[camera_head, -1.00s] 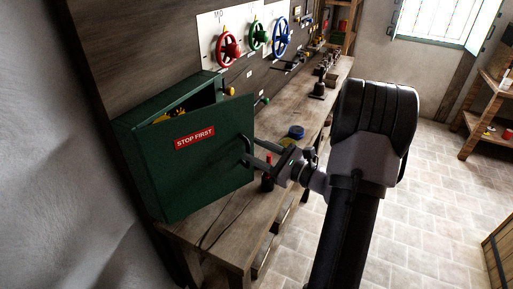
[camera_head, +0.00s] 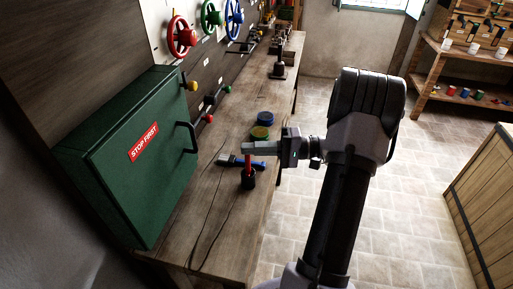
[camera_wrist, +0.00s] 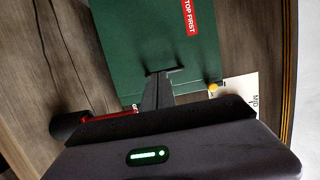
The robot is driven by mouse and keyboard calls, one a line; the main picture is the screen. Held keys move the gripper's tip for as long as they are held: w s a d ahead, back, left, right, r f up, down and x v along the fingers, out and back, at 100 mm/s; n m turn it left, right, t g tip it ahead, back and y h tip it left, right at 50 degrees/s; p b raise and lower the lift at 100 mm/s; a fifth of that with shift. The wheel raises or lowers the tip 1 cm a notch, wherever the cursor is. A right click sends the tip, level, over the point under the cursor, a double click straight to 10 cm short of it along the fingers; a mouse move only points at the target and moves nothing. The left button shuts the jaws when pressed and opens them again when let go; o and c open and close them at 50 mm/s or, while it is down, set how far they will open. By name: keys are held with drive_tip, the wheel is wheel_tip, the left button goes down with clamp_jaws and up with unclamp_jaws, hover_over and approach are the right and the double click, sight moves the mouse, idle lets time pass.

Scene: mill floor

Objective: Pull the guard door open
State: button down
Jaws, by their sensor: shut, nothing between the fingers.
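The green guard door (camera_head: 150,185) with its red STOP FIRST label is on the green box at the left of the bench. It looks closed, or nearly so, against the box. Its dark bar handle (camera_head: 187,137) is on the door's right side; it also shows in the wrist view (camera_wrist: 174,70). My gripper (camera_head: 244,149) is shut and empty. In the head view it is clear of the handle, to its right and above the bench. In the wrist view the fingers point toward the handle and overlap it in the picture. The box's inside is hidden.
Red (camera_head: 181,38), green and blue handwheels line the wall.

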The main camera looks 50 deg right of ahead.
drive_tip(key=shift+b+x, duration=0.5)
drive_tip(key=shift+x, duration=2.3)
drive_tip(key=shift+f, duration=0.1)
